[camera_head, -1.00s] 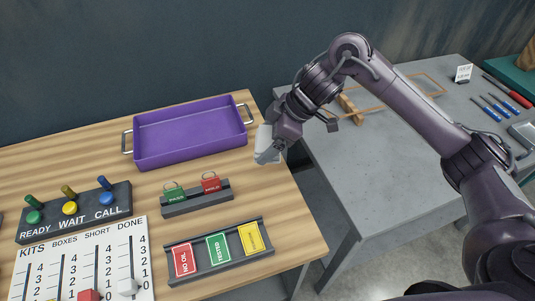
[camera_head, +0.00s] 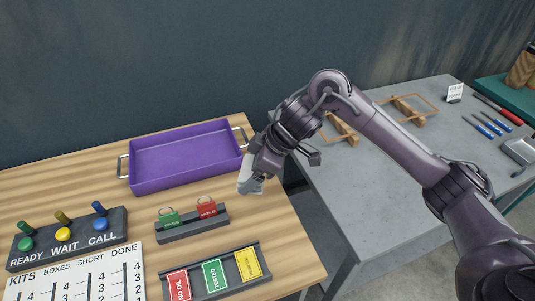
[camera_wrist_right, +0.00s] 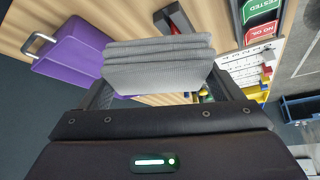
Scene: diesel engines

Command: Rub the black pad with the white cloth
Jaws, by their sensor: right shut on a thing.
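The white cloth (camera_head: 250,184) is folded and hangs in my right gripper (camera_head: 257,176), over the right edge area of the wooden table. In the right wrist view the cloth (camera_wrist_right: 160,66) shows as a thick grey-white folded stack between the fingers. My right gripper is shut on it. The cloth seems to be above the table, just in front of the purple tray's right end; its exact height I cannot tell. I do not see a black pad that I can make out in either view. My left gripper is not in view.
The purple tray (camera_head: 186,157) stands behind. A small holder with green and red tags (camera_head: 192,224), a rack of coloured cards (camera_head: 215,273) and a button panel (camera_head: 68,239) are on the wooden table. A grey table (camera_head: 400,160) with wooden frames and tools stands right, across a gap.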

